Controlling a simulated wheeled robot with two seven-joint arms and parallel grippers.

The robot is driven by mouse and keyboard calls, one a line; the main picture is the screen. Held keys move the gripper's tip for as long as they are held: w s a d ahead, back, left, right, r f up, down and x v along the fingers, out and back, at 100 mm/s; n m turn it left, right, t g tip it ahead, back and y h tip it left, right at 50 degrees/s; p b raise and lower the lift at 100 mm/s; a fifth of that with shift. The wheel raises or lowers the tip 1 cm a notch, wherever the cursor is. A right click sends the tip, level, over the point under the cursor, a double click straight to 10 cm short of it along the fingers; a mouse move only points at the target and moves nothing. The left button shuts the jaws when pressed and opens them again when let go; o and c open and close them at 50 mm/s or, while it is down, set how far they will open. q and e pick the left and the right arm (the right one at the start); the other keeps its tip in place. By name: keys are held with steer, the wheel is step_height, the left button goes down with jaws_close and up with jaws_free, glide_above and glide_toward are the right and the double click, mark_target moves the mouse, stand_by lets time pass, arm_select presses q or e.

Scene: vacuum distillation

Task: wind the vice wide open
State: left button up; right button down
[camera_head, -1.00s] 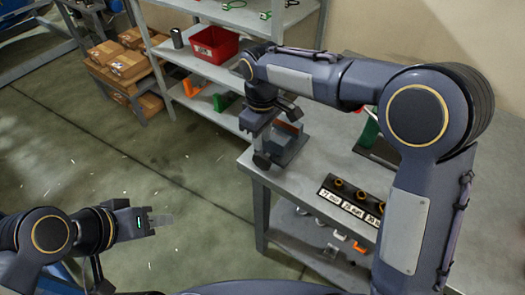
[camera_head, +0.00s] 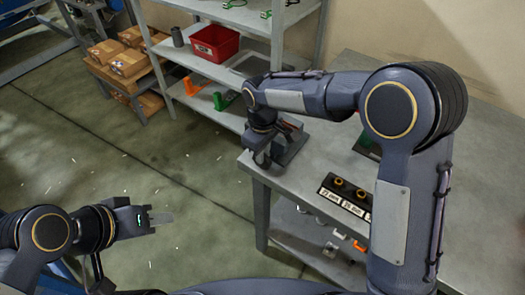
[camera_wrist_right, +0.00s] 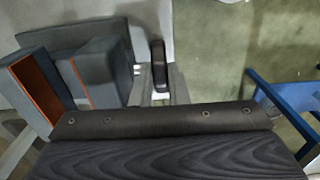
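The vice (camera_head: 292,145) stands at the near left corner of the grey table, partly hidden by my right arm. In the right wrist view its grey-blue body with orange edges (camera_wrist_right: 95,72) is at the left. A dark rounded handle piece (camera_wrist_right: 158,66) stands right of it, between the fingers of my right gripper (camera_wrist_right: 160,88). The fingers look apart around this piece; I cannot see firm contact. In the head view my right gripper (camera_head: 260,157) points down beside the vice. My left gripper (camera_head: 158,219) is over the floor, away from the table, holding nothing visible.
A black labelled block with brass-coloured pieces (camera_head: 342,203) lies on the table (camera_head: 310,168); a green object (camera_head: 368,145) is behind my right arm. Shelves with a red bin (camera_head: 215,42) stand at the back. Open floor lies left of the table.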

steer(key=shift+r, duration=0.1)
steer(key=shift+a+r+p, duration=0.1)
steer(key=shift+a+p, duration=0.05)
steer(key=shift+p, duration=0.65)
steer(key=g+h+p, duration=0.1)
steer(key=p, duration=0.1)
steer(key=a+g+h+p, duration=0.1)
steer(key=h+p, duration=0.1)
steer(key=p, duration=0.1)
steer(key=shift+w, duration=0.4)
steer(key=shift+w+a+f+g+h+p, duration=0.1)
steer(key=shift+f+g+h+p, duration=0.15)
steer(key=shift+g+h+p, duration=0.35)
steer(key=shift+w+a+f+g+h+p, duration=0.2)
steer(key=shift+g+h+p, duration=0.15)
steer(key=shift+h, duration=0.25)
steer(key=c, duration=1.7)
jaws_free()
steer(key=shift+g, duration=0.25)
